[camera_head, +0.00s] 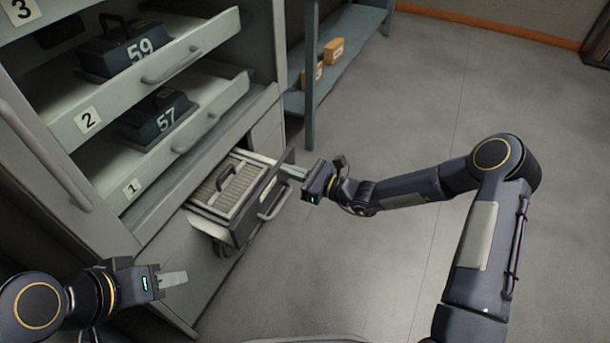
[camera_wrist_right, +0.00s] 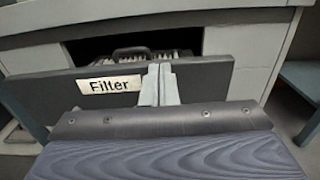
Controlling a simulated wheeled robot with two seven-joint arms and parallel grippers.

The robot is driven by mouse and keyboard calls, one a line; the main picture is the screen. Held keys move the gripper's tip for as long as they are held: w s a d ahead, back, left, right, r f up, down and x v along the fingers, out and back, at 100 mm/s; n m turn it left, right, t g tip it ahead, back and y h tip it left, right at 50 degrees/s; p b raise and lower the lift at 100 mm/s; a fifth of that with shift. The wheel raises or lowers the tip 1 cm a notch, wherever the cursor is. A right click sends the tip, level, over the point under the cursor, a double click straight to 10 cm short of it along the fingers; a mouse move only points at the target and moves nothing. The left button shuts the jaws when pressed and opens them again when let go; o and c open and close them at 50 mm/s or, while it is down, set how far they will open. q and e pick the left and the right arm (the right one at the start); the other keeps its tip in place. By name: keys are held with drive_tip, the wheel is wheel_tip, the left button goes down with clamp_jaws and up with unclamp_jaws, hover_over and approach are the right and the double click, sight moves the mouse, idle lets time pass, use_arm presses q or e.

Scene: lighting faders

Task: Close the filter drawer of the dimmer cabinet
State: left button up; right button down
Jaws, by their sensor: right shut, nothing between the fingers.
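The filter drawer (camera_head: 240,236) stands pulled out from the lower part of the dimmer cabinet (camera_head: 58,150). A ribbed pale filter (camera_head: 228,192) with a dark handle lies in it. The drawer's dark front, labelled "Filter", faces the right wrist view (camera_wrist_right: 205,78). A pale handle (camera_head: 275,203) is on the front in the head view. My right gripper (camera_head: 291,171) is shut and empty at the front's far end. Its fingertips (camera_wrist_right: 160,82) overlap the front right of the label; I cannot tell whether they touch. My left gripper (camera_head: 174,279) is left of the drawer; its opening is unclear.
Above, two pulled-out trays hold dimmer units numbered 59 (camera_head: 128,50) and 57 (camera_head: 153,118). A blue-grey shelf (camera_head: 354,38) with orange boxes (camera_head: 334,50) stands behind the cabinet's right side. The floor (camera_head: 400,110) to the right is clear.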

drive_tip(key=b+x, duration=0.1)
drive_tip(key=x, duration=1.2)
drive_tip(key=shift+w+a, duration=0.15)
drive_tip(key=shift+a, duration=0.1)
drive_tip(key=shift+r, duration=0.15)
drive_tip(key=shift+a+r, duration=0.1)
drive_tip(key=shift+r, duration=0.05)
